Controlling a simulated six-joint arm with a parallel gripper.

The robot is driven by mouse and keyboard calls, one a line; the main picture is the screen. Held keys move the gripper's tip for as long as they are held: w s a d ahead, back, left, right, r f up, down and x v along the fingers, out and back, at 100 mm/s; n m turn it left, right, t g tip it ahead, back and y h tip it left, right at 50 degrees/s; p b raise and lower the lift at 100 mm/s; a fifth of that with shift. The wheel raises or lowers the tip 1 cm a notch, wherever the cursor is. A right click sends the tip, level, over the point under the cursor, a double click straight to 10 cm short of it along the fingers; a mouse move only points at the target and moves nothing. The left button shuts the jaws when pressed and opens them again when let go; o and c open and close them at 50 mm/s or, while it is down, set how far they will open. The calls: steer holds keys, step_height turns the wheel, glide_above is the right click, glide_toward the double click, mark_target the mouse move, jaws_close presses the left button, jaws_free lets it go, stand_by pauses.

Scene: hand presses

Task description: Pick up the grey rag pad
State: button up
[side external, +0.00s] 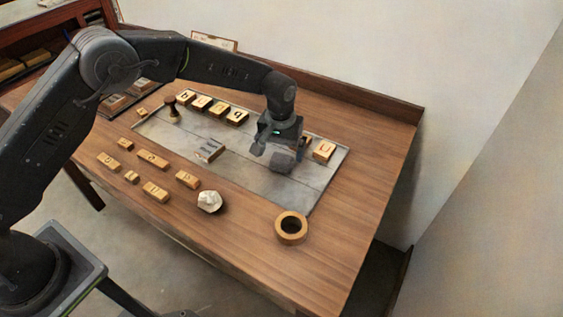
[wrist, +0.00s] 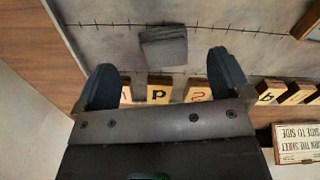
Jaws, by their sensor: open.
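The grey rag pad (side external: 284,162) lies on the grey slab (side external: 262,183), toward its right part, just below my gripper in the side view. In the wrist view the pad (wrist: 163,46) is a dark grey, roughly square piece beyond the fingertips, lined up with the gap between them. My gripper (side external: 281,148) is open and empty, pointing down; its two fingers stand apart in the wrist view (wrist: 165,72). The side view does not clearly show the height of the fingertips above the pad.
Lettered wooden blocks (side external: 218,109) line the slab's back edge; one (side external: 323,150) stands right of my gripper. A dark-faced block (side external: 210,150) lies left on the slab. Several blocks (side external: 152,159), a white crumpled lump (side external: 209,201) and a wooden ring (side external: 291,227) lie in front.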

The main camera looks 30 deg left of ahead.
mark_target(280, 162)
steer(key=shift+w+a+f, duration=0.1)
steer(key=shift+f, duration=1.4)
steer(key=shift+a+f, duration=0.1)
steer(key=shift+f, duration=1.35)
steer(key=shift+c, duration=0.3)
steer(key=c, duration=0.9)
steer(key=shift+r, duration=0.15)
steer(key=shift+c, duration=0.2)
